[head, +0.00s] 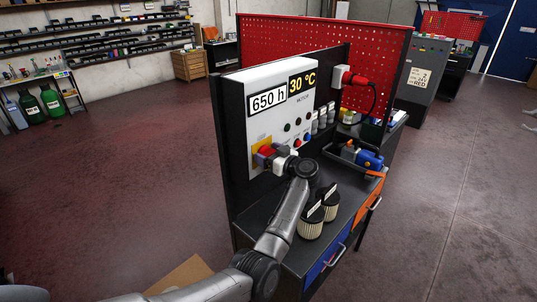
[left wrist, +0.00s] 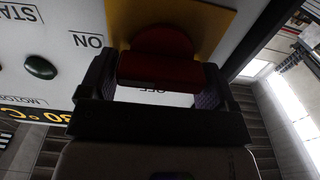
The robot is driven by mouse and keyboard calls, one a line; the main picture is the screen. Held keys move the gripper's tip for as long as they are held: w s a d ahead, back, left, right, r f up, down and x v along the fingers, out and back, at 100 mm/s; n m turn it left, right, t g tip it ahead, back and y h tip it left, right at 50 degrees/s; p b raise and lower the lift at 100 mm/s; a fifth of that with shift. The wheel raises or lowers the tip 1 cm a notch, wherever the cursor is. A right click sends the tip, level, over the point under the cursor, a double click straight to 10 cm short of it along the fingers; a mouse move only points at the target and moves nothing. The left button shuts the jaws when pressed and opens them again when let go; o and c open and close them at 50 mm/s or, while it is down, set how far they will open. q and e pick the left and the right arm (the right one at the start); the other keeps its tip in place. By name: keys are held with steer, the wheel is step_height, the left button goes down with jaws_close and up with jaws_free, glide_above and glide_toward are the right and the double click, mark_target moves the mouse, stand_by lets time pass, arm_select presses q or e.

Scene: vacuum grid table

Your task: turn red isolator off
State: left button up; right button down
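The red isolator (head: 266,151) is a red rotary handle on a yellow plate, low on the front of a white control panel (head: 283,92). In the left wrist view, which is upside down, the red handle (left wrist: 159,68) lies level in the picture. "ON" is printed to its left, and "OFF" shows partly just below it. My left gripper (left wrist: 160,85) has its fingers wide apart at the two ends of the handle. Whether they touch it I cannot tell. In the head view the left gripper (head: 276,158) partly covers the isolator. My right gripper is not in view.
A green button (left wrist: 41,67) sits beside the isolator, and several coloured buttons (head: 297,143) are on the panel. Two ribbed filters (head: 312,222) stand on the dark bench below. A red plug (head: 355,78) is on the panel's right.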

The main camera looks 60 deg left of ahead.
arm_select(q)
steer(key=c, duration=0.5)
steer(key=n, duration=0.3)
steer(key=shift+s+p, duration=0.1)
steer(key=shift+p, duration=0.25)
steer(key=shift+f+n, duration=0.1)
steer(key=shift+n, duration=0.9)
steer(key=n, duration=0.1)
steer(key=n+b, duration=0.1)
steer(key=shift+s+d+f+n, duration=0.1)
steer(key=shift+s+n, duration=0.05)
steer(key=shift+n, duration=0.25)
steer(key=n+b, duration=0.1)
steer(key=n, duration=0.1)
steer(key=n+b, duration=0.1)
steer(key=n, duration=0.1)
steer(key=shift+s+f+n, duration=0.1)
steer(key=shift+f+n, duration=0.1)
steer(key=shift+n, duration=0.1)
steer(key=n+b, duration=0.4)
steer(key=n, duration=0.1)
steer(key=shift+f, duration=0.1)
steer(key=shift+n, duration=0.4)
